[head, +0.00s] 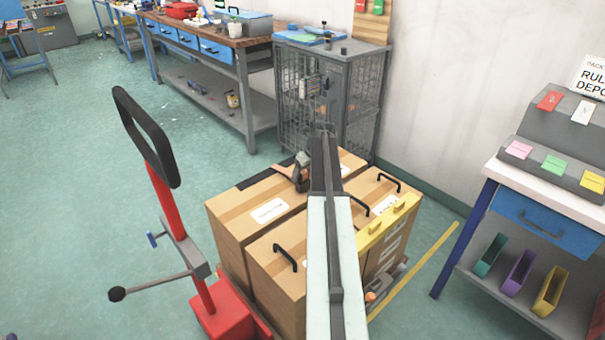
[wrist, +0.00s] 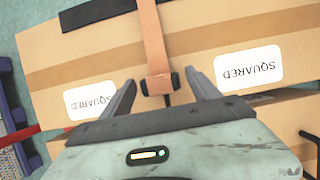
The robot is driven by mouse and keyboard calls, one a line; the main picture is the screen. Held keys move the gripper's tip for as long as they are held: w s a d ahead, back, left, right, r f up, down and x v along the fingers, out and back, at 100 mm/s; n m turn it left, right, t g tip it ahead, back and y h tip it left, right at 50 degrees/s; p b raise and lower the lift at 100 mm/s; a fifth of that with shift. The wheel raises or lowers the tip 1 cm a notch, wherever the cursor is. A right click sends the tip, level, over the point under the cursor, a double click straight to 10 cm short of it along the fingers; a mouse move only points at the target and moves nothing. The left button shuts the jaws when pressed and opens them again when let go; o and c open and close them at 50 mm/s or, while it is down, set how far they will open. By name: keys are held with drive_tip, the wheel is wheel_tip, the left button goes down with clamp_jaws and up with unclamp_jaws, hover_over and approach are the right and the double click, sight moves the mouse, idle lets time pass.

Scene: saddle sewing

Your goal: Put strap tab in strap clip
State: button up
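In the wrist view a brown strap (wrist: 152,45) runs down from the top edge over a cardboard box. It ends in a wider brown tab (wrist: 159,85). A dark piece, which may be the clip (wrist: 175,81), shows at both sides of the tab. I cannot tell whether the tab sits in it or only lies over it. My gripper (wrist: 160,79) is open. Its two dark fingers are on either side of the tab, with a gap on each side. In the head view my arm hides much of this spot; my gripper (head: 301,172) shows partly, low over the boxes.
Cardboard boxes (head: 228,218) with black handles stand on a red pallet jack (head: 218,306) with a tall handle at left. A yellow piece (head: 388,222) lies along their right edge. A wire cage cabinet (head: 358,95) stands behind, and a bench (head: 559,204) at right.

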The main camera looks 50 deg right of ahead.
drive_tip(key=shift+r, duration=0.15)
drive_tip(key=shift+r+p, duration=0.3)
drive_tip(key=shift+p, duration=0.15)
drive_tip(key=p+v, duration=1)
drive_tip(key=v, duration=0.1)
drive_tip(key=shift+r, duration=0.2)
drive_tip(key=shift+s, duration=0.15)
